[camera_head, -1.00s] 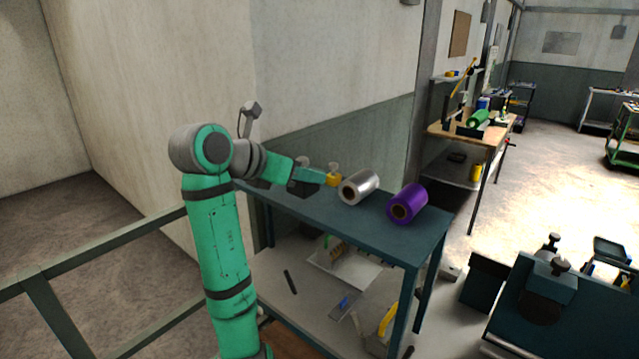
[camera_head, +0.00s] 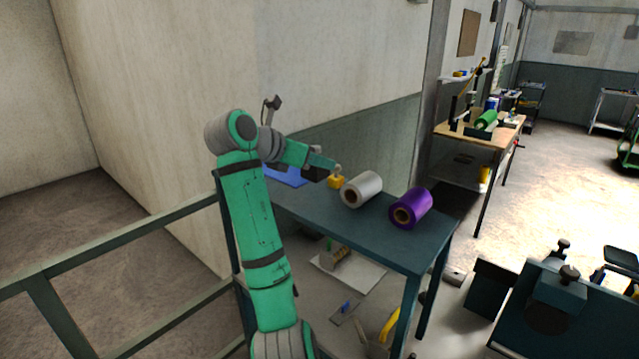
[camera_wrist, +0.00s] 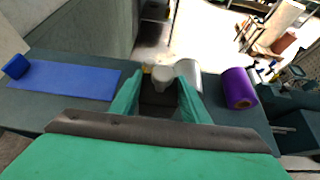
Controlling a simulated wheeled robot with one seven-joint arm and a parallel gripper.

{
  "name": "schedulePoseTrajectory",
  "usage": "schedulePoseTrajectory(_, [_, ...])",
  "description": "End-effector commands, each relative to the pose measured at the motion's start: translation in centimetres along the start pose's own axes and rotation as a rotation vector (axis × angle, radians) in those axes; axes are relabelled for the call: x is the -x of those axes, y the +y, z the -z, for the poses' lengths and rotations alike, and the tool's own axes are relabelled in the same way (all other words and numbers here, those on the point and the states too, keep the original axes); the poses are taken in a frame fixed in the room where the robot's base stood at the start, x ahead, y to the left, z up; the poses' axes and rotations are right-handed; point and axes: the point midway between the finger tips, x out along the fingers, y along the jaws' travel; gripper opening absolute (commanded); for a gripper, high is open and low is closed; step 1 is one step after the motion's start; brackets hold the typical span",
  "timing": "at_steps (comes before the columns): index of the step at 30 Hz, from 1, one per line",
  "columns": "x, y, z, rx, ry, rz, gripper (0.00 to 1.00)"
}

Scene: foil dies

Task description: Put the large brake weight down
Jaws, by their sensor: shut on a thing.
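My gripper (camera_wrist: 158,98) is shut on the large brake weight (camera_wrist: 157,96), a dark block with a pale grey knob. In the wrist view the block sits between the two green fingers. In the head view the dark block (camera_head: 314,174) shows at the end of my arm, over the far part of the blue-grey table (camera_head: 385,238). My fingers partly cover it, and I cannot tell whether its underside touches the tabletop. A small yellow block (camera_head: 336,182) stands just beyond it, to the right in the head view.
A silver foil roll (camera_head: 361,189) and a purple roll (camera_head: 410,208) lie on the table's right part. A blue sheet (camera_wrist: 65,81) with a blue roll (camera_wrist: 16,66) lies at the left in the wrist view. A wall stands behind the table.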

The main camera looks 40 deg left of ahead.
Motion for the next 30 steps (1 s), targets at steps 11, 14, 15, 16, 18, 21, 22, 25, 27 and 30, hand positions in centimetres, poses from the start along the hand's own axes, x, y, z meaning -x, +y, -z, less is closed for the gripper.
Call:
schedulePoseTrajectory(11, [-4.4, 1.2, 1.8, -0.004, -0.005, 0.003, 0.0])
schedulePoseTrajectory(14, [-4.7, 1.3, 1.9, -0.003, -0.004, 0.003, 0.0])
schedulePoseTrajectory(15, [-4.8, 1.4, 2.0, -0.003, -0.003, 0.003, 0.0])
schedulePoseTrajectory(16, [-4.9, 1.5, 2.1, -0.002, -0.003, 0.002, 0.0])
schedulePoseTrajectory(18, [-5.3, 2.0, 2.5, 0.001, -0.003, -0.002, 0.0])
schedulePoseTrajectory(21, [-5.7, 2.5, 3.7, 0.004, -0.001, -0.008, 0.0])
schedulePoseTrajectory(22, [-5.8, 2.6, 4.1, 0.005, -0.001, -0.009, 0.0])
schedulePoseTrajectory(25, [-6.3, 2.7, 5.1, 0.005, -0.003, -0.009, 0.0])
schedulePoseTrajectory(27, [-6.7, 2.4, 5.3, 0.002, -0.003, -0.006, 0.0])
schedulePoseTrajectory(30, [-6.9, 2.0, 5.2, -0.001, -0.004, -0.002, 0.0])
